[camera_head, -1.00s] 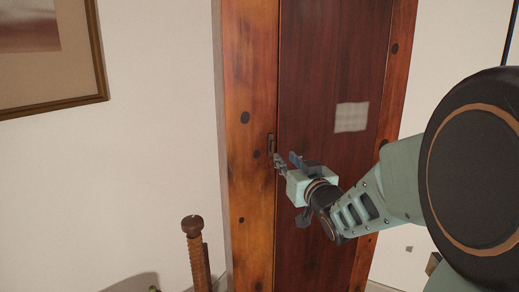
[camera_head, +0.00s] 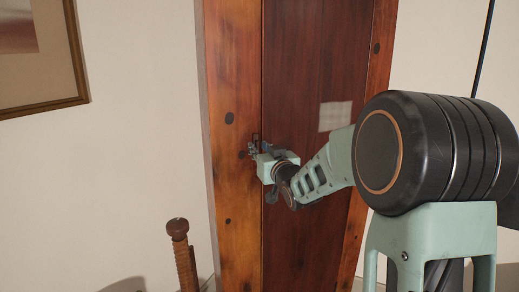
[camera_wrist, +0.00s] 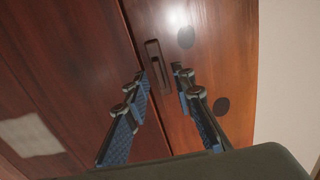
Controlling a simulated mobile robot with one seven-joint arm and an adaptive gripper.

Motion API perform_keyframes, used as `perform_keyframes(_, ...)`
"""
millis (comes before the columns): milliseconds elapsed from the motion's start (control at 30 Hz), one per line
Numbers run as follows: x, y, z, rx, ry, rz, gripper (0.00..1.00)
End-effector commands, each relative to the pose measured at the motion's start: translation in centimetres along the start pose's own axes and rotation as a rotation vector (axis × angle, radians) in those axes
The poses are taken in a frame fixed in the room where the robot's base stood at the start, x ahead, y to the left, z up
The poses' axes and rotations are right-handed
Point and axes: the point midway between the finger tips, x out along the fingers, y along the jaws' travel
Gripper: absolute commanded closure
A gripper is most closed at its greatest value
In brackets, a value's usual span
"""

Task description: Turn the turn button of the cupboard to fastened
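The cupboard's turn button (camera_wrist: 157,65) is a small dark elongated piece on the lighter wooden frame, right beside the seam with the dark door (camera_wrist: 70,75). In the wrist view its long side runs roughly along that seam, not across it. In the head view the button (camera_head: 255,138) is small and partly hidden by my gripper (camera_head: 257,149). In the wrist view my gripper (camera_wrist: 160,76) is open, its two blue-padded fingers apart with the button's lower part between or just beyond the tips. I cannot tell whether a finger touches it. The door looks closed.
A turned wooden post (camera_head: 180,250) stands at the lower left, clear of my arm. A framed picture (camera_head: 75,60) hangs on the left wall. A pale square patch (camera_head: 335,116) is on the door. The space left of the cupboard's front is open.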

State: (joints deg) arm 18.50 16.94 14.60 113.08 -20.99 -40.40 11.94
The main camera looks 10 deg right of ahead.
Motion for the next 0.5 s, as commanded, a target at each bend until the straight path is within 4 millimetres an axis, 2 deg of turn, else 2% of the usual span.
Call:
perform_keyframes(33,-0.01,-0.01,0.0,0.0,0.0,0.0,0.78)
perform_keyframes(233,-0.02,-0.01,0.0,0.0,0.0,0.0,1.0)
perform_keyframes(500,-0.03,0.0,0.0,0.002,0.0,0.0,1.0)
